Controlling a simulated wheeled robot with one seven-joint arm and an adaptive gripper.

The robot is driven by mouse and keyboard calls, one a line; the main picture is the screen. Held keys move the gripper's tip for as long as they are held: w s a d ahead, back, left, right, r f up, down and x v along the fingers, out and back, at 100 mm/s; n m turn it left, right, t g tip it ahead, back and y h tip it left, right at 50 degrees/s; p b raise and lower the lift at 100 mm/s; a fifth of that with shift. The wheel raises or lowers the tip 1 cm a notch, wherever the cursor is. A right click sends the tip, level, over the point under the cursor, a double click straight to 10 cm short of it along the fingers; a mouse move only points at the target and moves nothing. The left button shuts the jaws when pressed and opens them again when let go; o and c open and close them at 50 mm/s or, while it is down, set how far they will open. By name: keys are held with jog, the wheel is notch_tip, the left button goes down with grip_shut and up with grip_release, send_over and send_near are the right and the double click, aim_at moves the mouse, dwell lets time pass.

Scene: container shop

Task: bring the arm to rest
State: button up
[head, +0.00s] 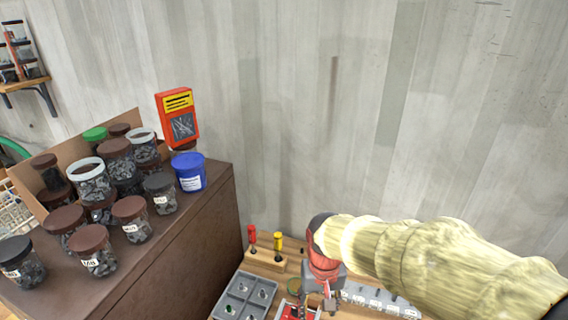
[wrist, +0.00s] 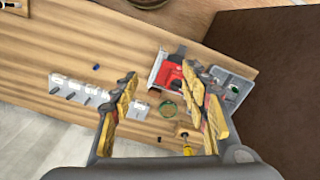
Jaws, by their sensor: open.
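My gripper (wrist: 164,112) is open and empty in the wrist view, its two yellow-padded fingers spread above the wooden bench (wrist: 70,60). In the head view my gripper (head: 322,300) hangs low at the bottom, right of centre, over the bench, with its fingertips partly cut off by the frame edge. My arm, in a pale yellow sleeve, reaches in from the lower right. Nothing is held between the fingers.
A brown cabinet (head: 200,245) with several lidded jars stands left. On the bench are a grey divided tray (head: 260,284), a screwdriver rack (head: 264,262), a red tool (wrist: 170,74) and a row of white bins (wrist: 75,88). A concrete wall (head: 300,110) stands behind.

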jog(key=s+d+t+b, duration=0.5)
jog(key=s+d+b, duration=0.5)
jog(key=b, duration=0.3)
jog(key=shift+s+d+r+m+t, duration=0.3)
jog(key=shift+s+r, duration=0.1)
jog(key=shift+s, duration=0.5)
dwell(1.1)
